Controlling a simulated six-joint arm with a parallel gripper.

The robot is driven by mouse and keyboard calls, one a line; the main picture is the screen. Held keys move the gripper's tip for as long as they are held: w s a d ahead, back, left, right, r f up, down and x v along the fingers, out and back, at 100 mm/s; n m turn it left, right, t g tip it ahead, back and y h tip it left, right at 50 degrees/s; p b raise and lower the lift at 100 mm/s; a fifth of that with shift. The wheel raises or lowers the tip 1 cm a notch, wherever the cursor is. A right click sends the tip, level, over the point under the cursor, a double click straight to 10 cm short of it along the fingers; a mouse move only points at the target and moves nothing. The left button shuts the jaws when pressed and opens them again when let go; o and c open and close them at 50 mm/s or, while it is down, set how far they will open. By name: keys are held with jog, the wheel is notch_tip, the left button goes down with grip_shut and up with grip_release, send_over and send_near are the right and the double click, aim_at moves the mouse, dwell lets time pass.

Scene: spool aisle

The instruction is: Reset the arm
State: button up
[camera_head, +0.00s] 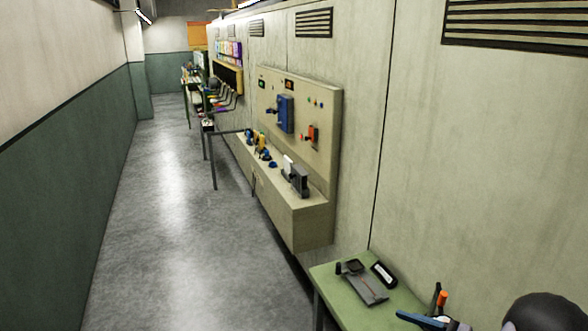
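A dark rounded shape at the bottom right corner looks like part of my own arm, cut off by the frame edge. My gripper's fingers do not show in this view, so I cannot see what they hold, if anything.
A green table (333,290) stands at the lower right, with a grey tray-like item (364,288), a dark device (384,274) and a blue item (420,319). Beyond it, a beige wall bench (300,222) carries several tools. The grey floor (175,230) at left is clear.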

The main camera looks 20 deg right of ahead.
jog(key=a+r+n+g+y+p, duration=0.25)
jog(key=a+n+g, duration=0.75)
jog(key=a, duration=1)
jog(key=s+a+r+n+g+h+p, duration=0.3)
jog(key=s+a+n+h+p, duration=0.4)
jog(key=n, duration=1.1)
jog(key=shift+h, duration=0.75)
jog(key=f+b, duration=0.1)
jog(key=b, duration=0.1)
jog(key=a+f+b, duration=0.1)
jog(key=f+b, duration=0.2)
jog(key=b, duration=0.2)
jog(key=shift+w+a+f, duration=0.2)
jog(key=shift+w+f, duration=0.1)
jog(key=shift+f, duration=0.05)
